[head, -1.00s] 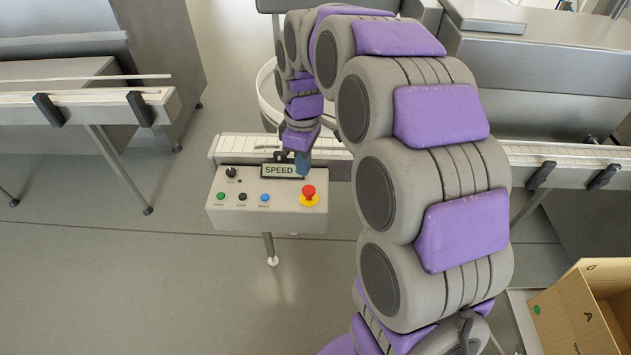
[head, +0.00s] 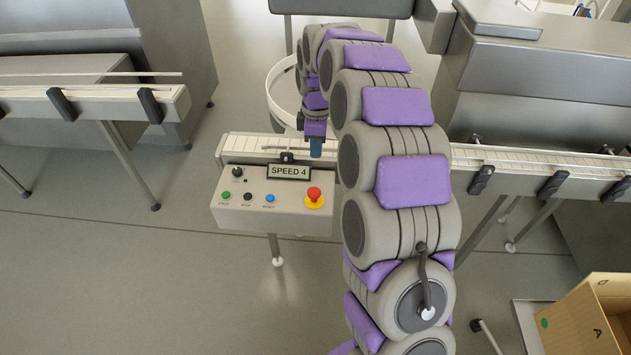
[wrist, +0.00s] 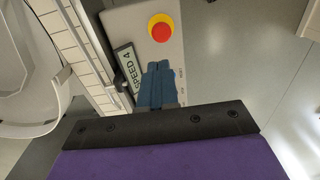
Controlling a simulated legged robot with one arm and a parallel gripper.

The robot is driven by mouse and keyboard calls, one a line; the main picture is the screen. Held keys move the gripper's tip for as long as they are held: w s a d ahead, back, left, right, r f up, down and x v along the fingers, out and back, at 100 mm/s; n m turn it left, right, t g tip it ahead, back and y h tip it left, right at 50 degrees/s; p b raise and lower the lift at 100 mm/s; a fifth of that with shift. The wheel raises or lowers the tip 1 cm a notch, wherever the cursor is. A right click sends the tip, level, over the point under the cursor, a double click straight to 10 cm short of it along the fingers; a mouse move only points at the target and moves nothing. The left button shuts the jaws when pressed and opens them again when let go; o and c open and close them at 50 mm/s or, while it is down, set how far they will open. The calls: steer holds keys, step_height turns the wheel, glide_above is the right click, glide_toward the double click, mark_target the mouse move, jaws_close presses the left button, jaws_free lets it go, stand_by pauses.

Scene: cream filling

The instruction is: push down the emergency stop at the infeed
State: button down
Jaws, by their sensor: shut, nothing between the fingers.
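The emergency stop is a red mushroom button (head: 314,194) on a yellow base at the right end of the grey control box (head: 240,214). It also shows in the wrist view (wrist: 161,31), just beyond my fingertips. My gripper (head: 316,148) is shut and empty, its blue fingers pointing down above and behind the button in the head view. In the wrist view my gripper (wrist: 158,68) lies over the box beside the speed display, apart from the button.
The display (head: 289,172) reads SPEED 4. A black knob (head: 237,172) and green, black and blue buttons (head: 270,198) share the box. A white conveyor (head: 255,145) runs behind it. A cardboard box (head: 590,318) stands at lower right. The floor in front is clear.

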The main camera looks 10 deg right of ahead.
mark_target(315, 191)
step_height(315, 191, down, 14)
steer(key=b, duration=0.4)
steer(key=shift+a, duration=0.1)
steer(key=shift+s, duration=0.1)
steer(key=shift+f+p, duration=0.7)
steer(key=shift+f, duration=0.4)
steer(key=shift+s, duration=0.1)
